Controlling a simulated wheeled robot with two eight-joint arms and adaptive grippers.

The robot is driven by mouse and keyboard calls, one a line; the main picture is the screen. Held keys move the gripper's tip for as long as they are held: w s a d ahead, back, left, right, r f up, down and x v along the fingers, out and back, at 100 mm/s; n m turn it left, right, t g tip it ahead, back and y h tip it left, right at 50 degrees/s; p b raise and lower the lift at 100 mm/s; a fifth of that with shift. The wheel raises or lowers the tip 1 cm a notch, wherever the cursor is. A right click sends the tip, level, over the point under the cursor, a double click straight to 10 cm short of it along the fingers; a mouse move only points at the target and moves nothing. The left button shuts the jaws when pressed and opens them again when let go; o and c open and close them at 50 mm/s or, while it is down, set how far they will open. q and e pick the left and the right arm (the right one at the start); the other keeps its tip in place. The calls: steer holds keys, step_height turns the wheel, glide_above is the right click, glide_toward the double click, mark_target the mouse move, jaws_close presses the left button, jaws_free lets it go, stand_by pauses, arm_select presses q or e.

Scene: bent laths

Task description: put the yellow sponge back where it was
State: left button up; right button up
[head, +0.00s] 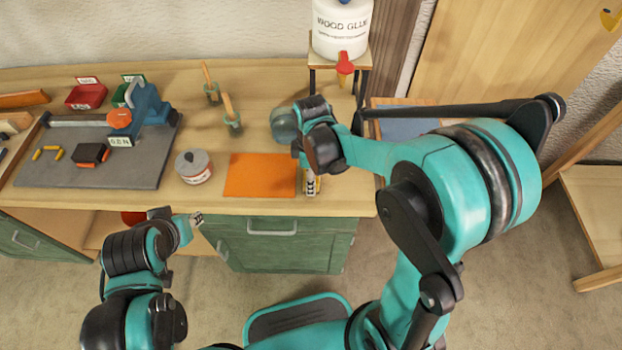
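I cannot make out a yellow sponge for certain. A small patch of yellow shows at the tip of my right gripper (311,182), by the right edge of the orange mat (258,175). It is too small to tell whether it is the sponge or whether the fingers hold it. My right wrist hides part of the bench behind it. My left gripper (196,219) is in front of the bench's front edge, over the green cabinet, and no object shows in it. Its finger opening is too small to judge.
A grey mat (50,173) at left carries a blue clamp-like tool (151,105) and small yellow and orange pieces. A lidded tin (194,168) stands left of the orange mat. Two wood-handled tools stand behind. A wood glue container (341,30) sits on a raised stand.

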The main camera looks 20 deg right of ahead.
steer(key=shift+r, duration=0.15)
steer(key=o, duration=1.3)
steer(key=shift+f, duration=0.2)
steer(key=shift+r, duration=0.1)
steer(key=shift+r, duration=0.35)
step_height(320, 180, up, 11)
steer(key=p, duration=0.5)
steer(key=s+d+r+m+t, duration=0.1)
steer(key=s+m+t, duration=0.1)
steer(key=m, duration=0.3)
steer(key=s+d+r+m+t, duration=0.1)
steer(key=s+d+m+t, duration=0.1)
steer(key=s+m, duration=0.3)
steer(key=s+d+r+m+t, duration=0.1)
steer(key=s+m+t, duration=0.2)
steer(key=m, duration=0.1)
steer(key=shift+s+d+r+m, duration=0.2)
steer(key=shift+d+r+m, duration=0.2)
